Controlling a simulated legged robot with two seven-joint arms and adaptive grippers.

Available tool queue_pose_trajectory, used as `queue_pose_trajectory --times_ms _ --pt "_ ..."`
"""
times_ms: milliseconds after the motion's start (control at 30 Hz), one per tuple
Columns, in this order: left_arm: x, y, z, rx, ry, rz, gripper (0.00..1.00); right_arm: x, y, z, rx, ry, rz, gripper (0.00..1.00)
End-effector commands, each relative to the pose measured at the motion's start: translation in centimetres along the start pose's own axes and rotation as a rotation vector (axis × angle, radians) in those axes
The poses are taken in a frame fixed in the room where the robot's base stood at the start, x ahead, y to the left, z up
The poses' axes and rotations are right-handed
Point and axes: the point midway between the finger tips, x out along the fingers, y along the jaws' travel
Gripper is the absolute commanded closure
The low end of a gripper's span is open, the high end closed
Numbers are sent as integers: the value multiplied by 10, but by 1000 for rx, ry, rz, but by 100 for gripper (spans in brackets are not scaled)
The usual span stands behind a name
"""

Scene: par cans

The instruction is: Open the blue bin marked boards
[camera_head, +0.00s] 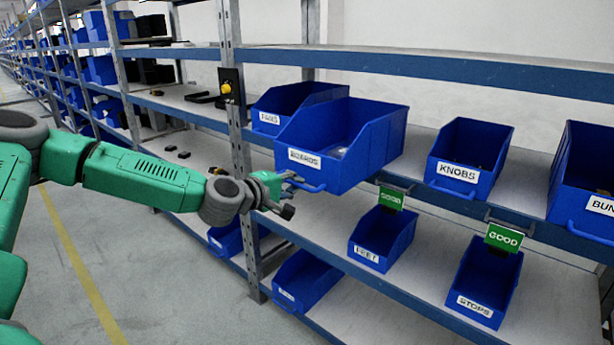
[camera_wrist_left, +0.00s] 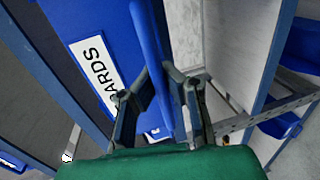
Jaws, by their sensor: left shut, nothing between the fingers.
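The blue bin marked BOARDS (camera_head: 372,150) sticks out past the front edge of its shelf, with its open top showing some small contents. Its white label (camera_head: 304,158) faces front, with a blue bar handle (camera_head: 312,187) below it. My left gripper (camera_head: 291,186) is at the handle's left end, shut with nothing held. In the left wrist view, the bin's label (camera_wrist_left: 97,75) is at the left and the handle (camera_wrist_left: 152,60) runs down toward the fingers of my left gripper (camera_wrist_left: 160,92). I cannot tell whether they touch it. My right gripper is out of view.
The FANS bin (camera_head: 275,112) is left of it and the KNOBS bin (camera_head: 469,158) is right. The TEST-like labelled bin (camera_head: 384,236) and STOPS bin (camera_head: 487,281) are below, near green GOOD signs (camera_head: 503,237). A metal post (camera_head: 236,110) stands close to my left gripper.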

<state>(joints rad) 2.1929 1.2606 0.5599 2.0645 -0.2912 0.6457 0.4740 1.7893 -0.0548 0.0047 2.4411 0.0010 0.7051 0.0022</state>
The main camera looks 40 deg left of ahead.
Motion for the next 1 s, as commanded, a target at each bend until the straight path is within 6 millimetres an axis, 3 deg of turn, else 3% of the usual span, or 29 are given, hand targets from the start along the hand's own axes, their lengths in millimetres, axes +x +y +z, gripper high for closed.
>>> queue_pose_trajectory --times_ms 200,567,667,1000 --pt "-11 -2 -7 -3 18 4 100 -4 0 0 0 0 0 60" --pt "-12 -3 -8 -3 17 4 100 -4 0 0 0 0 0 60" --pt "-12 -3 -7 -2 16 4 69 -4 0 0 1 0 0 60" --pt "-13 -1 0 1 8 2 69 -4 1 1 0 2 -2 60"
